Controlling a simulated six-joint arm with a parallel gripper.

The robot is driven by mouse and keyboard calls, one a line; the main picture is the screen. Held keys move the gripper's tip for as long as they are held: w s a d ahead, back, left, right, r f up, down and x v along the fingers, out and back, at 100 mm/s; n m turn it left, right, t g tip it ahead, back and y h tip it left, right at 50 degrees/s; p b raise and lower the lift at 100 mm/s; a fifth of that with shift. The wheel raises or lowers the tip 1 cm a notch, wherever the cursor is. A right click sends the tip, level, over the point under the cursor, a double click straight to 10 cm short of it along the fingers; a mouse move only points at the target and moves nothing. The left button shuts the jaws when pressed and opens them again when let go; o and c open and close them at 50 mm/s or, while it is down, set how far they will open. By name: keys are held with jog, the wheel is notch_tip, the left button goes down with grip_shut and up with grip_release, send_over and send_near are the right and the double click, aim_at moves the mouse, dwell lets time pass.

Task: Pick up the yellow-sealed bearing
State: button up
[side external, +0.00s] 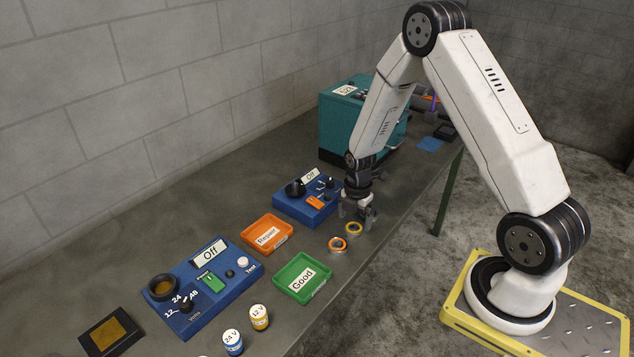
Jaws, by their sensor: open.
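The yellow-sealed bearing (353,229) is a small ring lying flat on the grey bench. A similar ring with an orange-red seal (337,244) lies just in front of it and to its left. My gripper (357,216) points down just above and behind the yellow-sealed bearing in the picture. Its two fingers are apart and nothing shows between them. I cannot tell exactly how high the fingertips are above the bench.
An orange Repair tray (247,241) and a green Good tray (314,291) lie left of the bearings. A blue device (280,203) stands behind, close to my gripper. A blue tester (250,274) and two cans (259,323) are nearer. The bench right of the bearings is clear.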

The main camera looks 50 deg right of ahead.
jog(key=shift+f, duration=1.4)
jog(key=c, duration=1.3)
jog(key=shift+o, duration=0.2)
jog(key=shift+r, duration=0.15)
jog(key=shift+r, duration=0.8)
jog(key=s+a+r, duration=0.4)
jog(key=s+r, duration=0.7)
jog(key=s, duration=0.2)
jog(key=shift+s, duration=0.15)
jog(key=shift+a, duration=0.1)
